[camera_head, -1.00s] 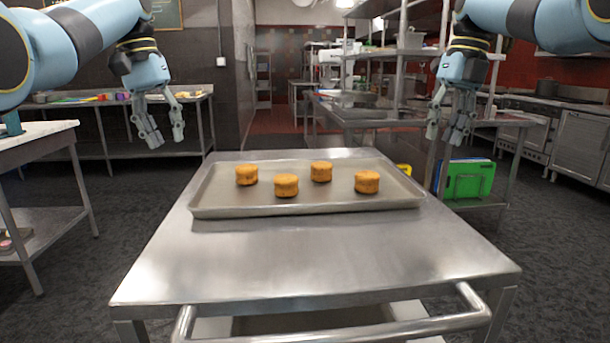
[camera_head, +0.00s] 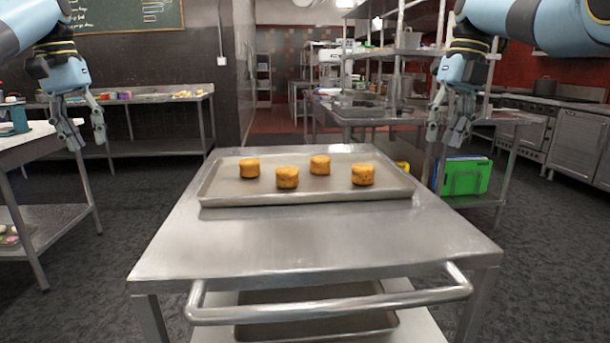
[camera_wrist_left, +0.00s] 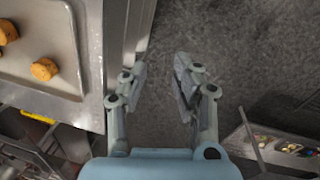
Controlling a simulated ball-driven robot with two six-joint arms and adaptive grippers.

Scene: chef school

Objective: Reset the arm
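My left gripper (camera_head: 87,138) hangs at the left of the head view, fingers down, open and empty, clear of the steel cart. In the left wrist view its fingers (camera_wrist_left: 160,88) are apart with only dark floor between them. My right gripper (camera_head: 447,136) hangs at the right, fingers down, apart and empty, beyond the cart's right side.
A steel cart (camera_head: 310,240) stands ahead with a baking tray (camera_head: 325,196) on it, holding several round orange-brown pastries (camera_head: 287,177). A white-topped table (camera_head: 30,137) is at left. Green boards (camera_head: 463,177) stand on a low shelf at right. Dark floor is free on both sides.

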